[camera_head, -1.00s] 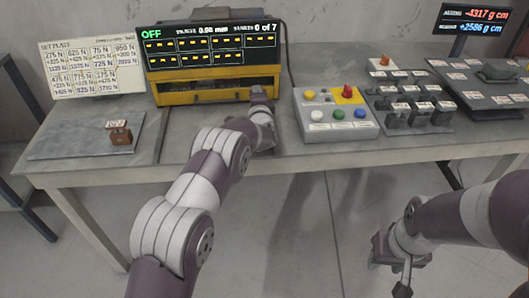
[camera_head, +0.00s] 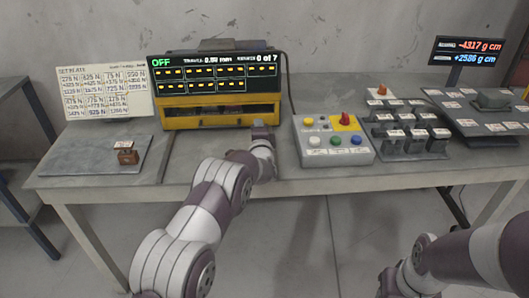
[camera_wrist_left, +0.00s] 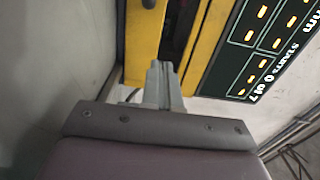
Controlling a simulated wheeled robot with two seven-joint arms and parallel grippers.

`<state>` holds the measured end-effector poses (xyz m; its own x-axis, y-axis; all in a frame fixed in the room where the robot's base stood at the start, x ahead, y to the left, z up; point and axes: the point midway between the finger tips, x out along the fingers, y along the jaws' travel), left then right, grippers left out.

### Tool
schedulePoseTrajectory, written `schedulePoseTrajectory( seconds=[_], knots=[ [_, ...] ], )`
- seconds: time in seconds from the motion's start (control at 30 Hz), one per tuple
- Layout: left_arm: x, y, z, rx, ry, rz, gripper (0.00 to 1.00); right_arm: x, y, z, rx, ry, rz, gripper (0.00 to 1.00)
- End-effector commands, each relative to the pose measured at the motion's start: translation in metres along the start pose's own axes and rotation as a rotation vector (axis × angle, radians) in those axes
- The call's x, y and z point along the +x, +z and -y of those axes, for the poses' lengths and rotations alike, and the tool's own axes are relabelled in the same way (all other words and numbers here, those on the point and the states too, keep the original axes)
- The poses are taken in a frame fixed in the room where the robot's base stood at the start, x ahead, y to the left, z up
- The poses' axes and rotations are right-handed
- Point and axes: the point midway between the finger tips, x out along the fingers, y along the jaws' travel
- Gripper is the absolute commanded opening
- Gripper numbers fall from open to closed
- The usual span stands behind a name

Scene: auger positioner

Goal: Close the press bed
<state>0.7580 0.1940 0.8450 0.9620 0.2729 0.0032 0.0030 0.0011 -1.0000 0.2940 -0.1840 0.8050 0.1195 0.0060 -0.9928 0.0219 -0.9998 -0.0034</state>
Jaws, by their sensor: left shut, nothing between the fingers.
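The press (camera_head: 220,124) is a yellow-framed machine at the back of the table, under a black display reading OFF and 0 of 7. A dark slot (camera_head: 218,111) runs across its front; I cannot tell how far the bed stands out. My left gripper (camera_head: 260,127) is at the right end of the press front. In the left wrist view its fingers (camera_wrist_left: 160,72) are together and empty, close to the yellow frame (camera_wrist_left: 145,35); contact is unclear. My right gripper (camera_head: 388,284) is low at the bottom edge, in front of the table, partly cut off.
A button box (camera_head: 333,150) with a red knob stands just right of my left gripper. Several dark blocks (camera_head: 408,142) stand further right. A grey plate (camera_head: 85,158) with a small brown block (camera_head: 127,155) lies left. A white chart (camera_head: 103,92) stands behind it.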

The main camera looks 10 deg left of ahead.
Motion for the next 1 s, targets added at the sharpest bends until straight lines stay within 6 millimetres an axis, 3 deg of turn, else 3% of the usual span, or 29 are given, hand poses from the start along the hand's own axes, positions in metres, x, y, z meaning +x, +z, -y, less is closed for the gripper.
schedulePoseTrajectory(
  seconds=[0.5,0.8,0.93,0.97,1.0],
  knots=[
    [-0.085,-0.002,-0.001,0.002,0.004,-0.003,0.00,-0.011,-0.002,0.000,0.000,0.000,0.000,0.43],
    [-0.099,-0.002,-0.001,-0.021,0.023,-0.011,0.00,-0.012,-0.002,0.000,0.000,0.000,0.000,0.43],
    [-0.117,-0.002,-0.001,-0.262,0.247,-0.072,0.00,-0.012,-0.002,0.000,0.000,0.000,0.000,0.43],
    [-0.131,0.000,-0.002,-0.358,0.349,-0.076,0.00,-0.012,-0.002,0.000,0.000,0.000,0.000,0.43],
    [-0.156,0.005,-0.004,-0.497,0.504,-0.055,0.00,-0.012,-0.002,0.000,0.000,0.000,0.000,0.43]
  ],
)
